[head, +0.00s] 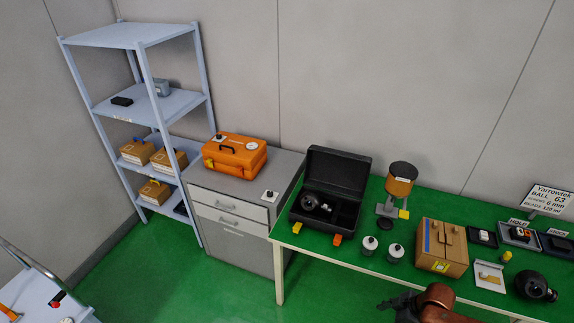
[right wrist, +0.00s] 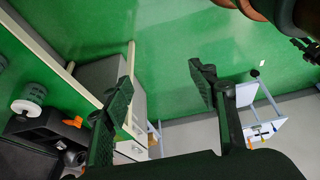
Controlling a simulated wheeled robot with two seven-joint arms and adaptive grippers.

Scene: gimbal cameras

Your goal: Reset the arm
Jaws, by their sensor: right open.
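My right gripper (head: 400,301) shows at the bottom edge of the head view, on a copper-coloured arm link, in front of the table. In the right wrist view its two black fingers (right wrist: 162,95) stand wide apart with nothing between them. A copper-coloured arm part (right wrist: 265,10) of mine and a dark shape that may be my left gripper (right wrist: 303,48) show at the top right of that view. The left gripper does not show in the head view.
The green-topped table (head: 320,251) bears an open black case (head: 338,172), white-topped jars (head: 369,245), a cardboard box (head: 442,247) and an orange-topped stand (head: 401,180). A grey cabinet (head: 235,248) holds an orange case (head: 235,153). A shelf (head: 140,35) and cart (head: 30,290) stand left.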

